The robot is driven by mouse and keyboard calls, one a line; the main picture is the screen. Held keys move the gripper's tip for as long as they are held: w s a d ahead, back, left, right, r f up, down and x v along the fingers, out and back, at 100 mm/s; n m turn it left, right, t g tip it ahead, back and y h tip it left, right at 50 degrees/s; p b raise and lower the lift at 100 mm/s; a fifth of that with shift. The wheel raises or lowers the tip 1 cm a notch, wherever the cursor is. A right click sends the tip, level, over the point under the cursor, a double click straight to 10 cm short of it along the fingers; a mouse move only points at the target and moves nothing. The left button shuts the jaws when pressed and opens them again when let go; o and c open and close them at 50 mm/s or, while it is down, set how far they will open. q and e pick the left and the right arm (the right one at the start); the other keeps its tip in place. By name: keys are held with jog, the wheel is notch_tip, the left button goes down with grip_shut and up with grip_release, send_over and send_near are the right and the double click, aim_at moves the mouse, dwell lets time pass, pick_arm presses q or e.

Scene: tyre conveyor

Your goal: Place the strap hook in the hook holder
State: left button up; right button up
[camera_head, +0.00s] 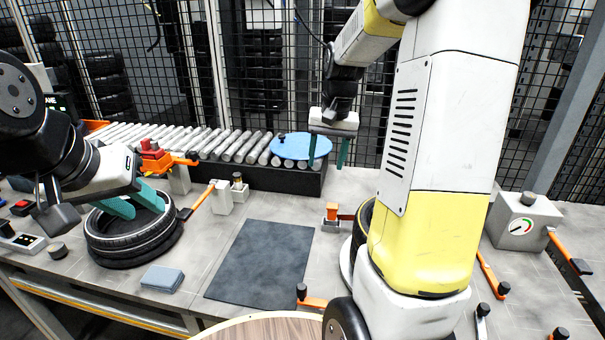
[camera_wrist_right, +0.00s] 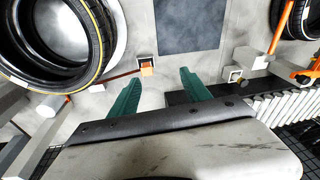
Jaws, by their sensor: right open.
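I cannot tell for certain which piece is the strap hook. A small metal block with an orange piece (camera_head: 333,212) stands right of the dark mat, partly beside my right arm; it also shows in the right wrist view (camera_wrist_right: 147,66). A white block (camera_head: 221,197) with an orange-handled tool (camera_head: 199,201) stands left of the mat; I cannot tell which block is the hook holder. My right gripper (camera_head: 327,163) is open and empty, fingers down, above the table near the blue disc. My left gripper (camera_head: 137,207) has its fingers apart over the stacked tyres (camera_head: 130,247).
The roller conveyor (camera_head: 237,143) with a blue disc (camera_head: 300,147) runs along the back. A dark mat (camera_head: 262,262) lies bare mid-table. A grey block (camera_head: 162,278) lies in front of the tyres. A gauge box (camera_head: 523,221) stands at right. Another tyre (camera_wrist_right: 88,50) shows in the wrist view.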

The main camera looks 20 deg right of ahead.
jog(key=s+a+r+n+t, duration=0.1)
jog(key=s+a+r, duration=0.1)
jog(key=s, duration=0.5)
jog(key=s+a+r+n+t+y, duration=0.1)
jog(key=s+a+r+t, duration=0.1)
jog(key=s, duration=0.4)
jog(key=s+a+r+n+t, duration=0.1)
jog(key=s+a+r+n, duration=0.1)
jog(key=s+a, duration=0.3)
jog(key=s+r, duration=0.1)
jog(key=s, duration=0.1)
jog(key=shift+s+a+r+y, duration=0.2)
jog(key=shift+s+a+y, duration=0.05)
jog(key=shift+s+y, duration=0.1)
jog(key=shift+d, duration=0.1)
